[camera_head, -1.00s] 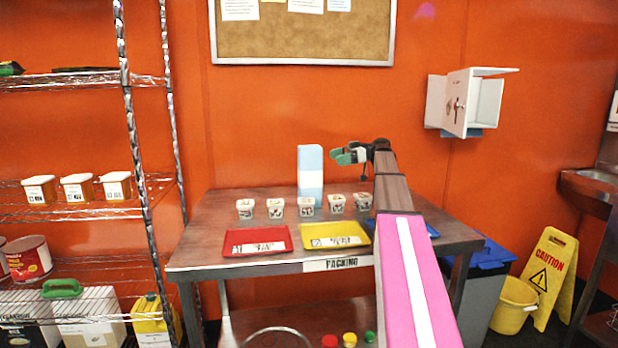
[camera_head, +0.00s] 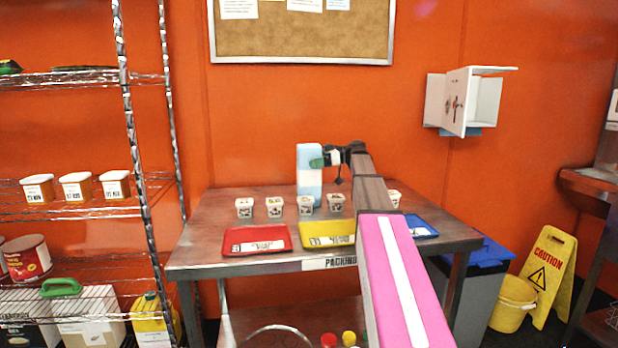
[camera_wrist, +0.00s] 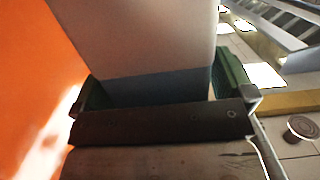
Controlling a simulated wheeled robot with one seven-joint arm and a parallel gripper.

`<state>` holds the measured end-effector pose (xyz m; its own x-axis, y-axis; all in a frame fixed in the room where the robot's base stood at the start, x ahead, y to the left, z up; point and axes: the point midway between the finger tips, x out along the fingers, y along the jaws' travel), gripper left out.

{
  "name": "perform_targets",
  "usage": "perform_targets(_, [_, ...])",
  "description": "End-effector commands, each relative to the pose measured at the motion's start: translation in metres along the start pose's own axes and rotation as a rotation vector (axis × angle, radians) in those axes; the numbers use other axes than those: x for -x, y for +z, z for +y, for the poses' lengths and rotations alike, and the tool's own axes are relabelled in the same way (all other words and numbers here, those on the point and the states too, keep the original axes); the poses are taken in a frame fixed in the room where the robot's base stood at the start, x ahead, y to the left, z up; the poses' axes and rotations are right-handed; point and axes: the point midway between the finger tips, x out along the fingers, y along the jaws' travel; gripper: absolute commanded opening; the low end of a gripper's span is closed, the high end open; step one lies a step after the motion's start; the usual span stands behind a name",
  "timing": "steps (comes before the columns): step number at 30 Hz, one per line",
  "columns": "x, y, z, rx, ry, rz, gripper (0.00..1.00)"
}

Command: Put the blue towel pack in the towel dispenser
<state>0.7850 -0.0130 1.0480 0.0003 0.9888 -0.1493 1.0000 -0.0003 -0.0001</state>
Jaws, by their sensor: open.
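The blue towel pack (camera_head: 309,188), light blue with a white band, stands upright at the back of the packing table. My gripper (camera_head: 318,161) is at the pack's upper right side. In the wrist view, the open green fingers of my gripper (camera_wrist: 160,88) stand on either side of the pack (camera_wrist: 150,40). A small gap shows by the right finger; contact at the left finger is unclear. The white towel dispenser (camera_head: 484,103) hangs on the orange wall at the right, with its front door swung open.
The packing table (camera_head: 205,248) holds a row of small labelled tubs (camera_head: 275,207), a red tray (camera_head: 257,239), a yellow tray (camera_head: 327,234) and a blue tray (camera_head: 421,228). A wire shelf (camera_head: 75,213) stands left. A bin, yellow bucket and caution sign (camera_head: 546,278) stand right.

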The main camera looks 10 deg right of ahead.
Motion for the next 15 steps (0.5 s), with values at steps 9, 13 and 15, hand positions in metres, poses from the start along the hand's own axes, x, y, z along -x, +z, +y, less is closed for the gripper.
perform_targets(9, [0.0005, -0.0006, 0.0001, 0.001, 0.0, 0.001, 0.23])
perform_targets(13, [0.0006, -0.0006, 0.0, 0.001, 0.0, 0.001, 0.23])
perform_targets(15, [0.0008, -0.0019, 0.0002, 0.001, 0.0, 0.001, 0.23])
